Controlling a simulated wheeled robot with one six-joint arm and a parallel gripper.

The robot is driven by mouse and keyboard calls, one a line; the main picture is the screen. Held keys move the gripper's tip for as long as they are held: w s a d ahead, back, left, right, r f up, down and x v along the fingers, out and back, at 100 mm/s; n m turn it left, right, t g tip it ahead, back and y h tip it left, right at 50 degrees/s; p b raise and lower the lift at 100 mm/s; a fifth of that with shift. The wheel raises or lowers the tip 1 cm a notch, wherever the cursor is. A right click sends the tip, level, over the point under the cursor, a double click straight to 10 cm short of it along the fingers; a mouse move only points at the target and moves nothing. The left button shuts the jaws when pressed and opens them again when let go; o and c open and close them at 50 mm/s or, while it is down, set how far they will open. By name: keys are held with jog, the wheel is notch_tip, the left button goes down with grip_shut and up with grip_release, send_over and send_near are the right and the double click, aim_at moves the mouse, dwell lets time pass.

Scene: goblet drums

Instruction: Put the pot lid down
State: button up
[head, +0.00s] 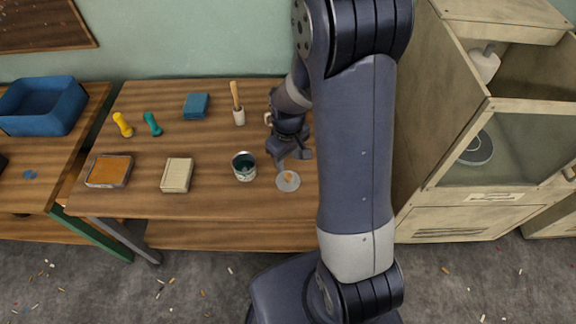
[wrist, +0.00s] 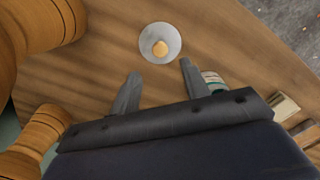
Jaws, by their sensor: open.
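The pot lid (head: 288,181) is a small round grey disc with an orange-tan knob. It lies flat on the wooden table near the front edge, to the right of a teal-filled pot (head: 244,168). In the wrist view the lid (wrist: 148,50) shows beyond the fingertips, between their lines. My gripper (head: 290,160) is open and empty, just behind the lid in the head view. In the wrist view its two fingers (wrist: 159,72) are spread apart, with nothing between them. The pot (wrist: 213,81) shows partly behind the right finger.
The table (head: 215,208) also holds a tan box (head: 177,175), an orange-topped tray (head: 109,171), a yellow (head: 123,125) and a teal dumbbell-shaped object (head: 153,124), a blue block (head: 196,106) and a white holder with a wooden handle (head: 238,108). A cabinet (head: 500,150) stands to the right.

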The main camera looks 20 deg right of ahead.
notch_tip(320, 180, up, 5)
send_over(288, 176)
jog(key=shift+f, duration=0.15)
jog(key=shift+f+b, duration=0.3)
jog(key=shift+f, duration=4.65)
